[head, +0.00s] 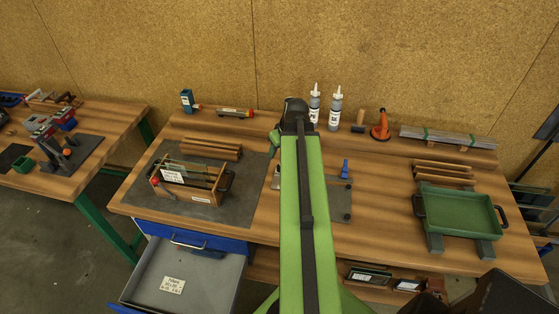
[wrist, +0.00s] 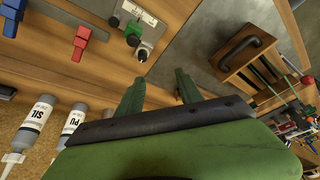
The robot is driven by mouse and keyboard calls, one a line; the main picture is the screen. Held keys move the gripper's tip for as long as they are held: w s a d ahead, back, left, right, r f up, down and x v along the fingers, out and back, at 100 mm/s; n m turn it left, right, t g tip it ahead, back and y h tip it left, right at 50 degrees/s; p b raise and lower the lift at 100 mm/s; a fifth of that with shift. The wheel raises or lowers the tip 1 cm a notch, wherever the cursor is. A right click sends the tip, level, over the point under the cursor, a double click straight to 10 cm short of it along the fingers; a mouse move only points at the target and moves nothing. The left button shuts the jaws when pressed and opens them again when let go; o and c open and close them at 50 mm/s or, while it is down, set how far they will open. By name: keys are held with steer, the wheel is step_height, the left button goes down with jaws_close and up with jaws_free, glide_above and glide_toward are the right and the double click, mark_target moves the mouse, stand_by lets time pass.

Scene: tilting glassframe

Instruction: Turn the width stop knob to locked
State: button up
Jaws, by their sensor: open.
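My gripper (wrist: 157,82) is open, its two green fingers apart with nothing between them. In the wrist view, a small fitting with a green part, a dark round knob (wrist: 133,37) and a pale tag (wrist: 138,13) lies beyond the fingers, apart from them. I cannot tell whether this is the width stop knob or how it is set. In the head view, a blue part (head: 345,168) stands by a grey plate (head: 341,205), partly hidden behind my arm.
A wooden crate of frames (head: 205,195) stands on a grey mat (head: 237,208) at left. A green tray (head: 459,213) is at right. Two bottles (head: 314,105) (head: 335,108) and an orange dispenser (head: 380,126) stand at the back. A drawer (head: 185,275) is open below.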

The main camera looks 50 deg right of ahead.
steer(key=s+d, duration=0.3)
steer(key=d, duration=0.1)
steer(key=b+x, duration=1)
steer(key=x, duration=0.1)
steer(key=w+b+x, duration=0.1)
steer(key=b+x, duration=0.5)
steer(key=shift+s+d+r, duration=0.1)
steer(key=shift+d+r, duration=0.05)
steer(key=shift+r, duration=0.15)
jaws_close()
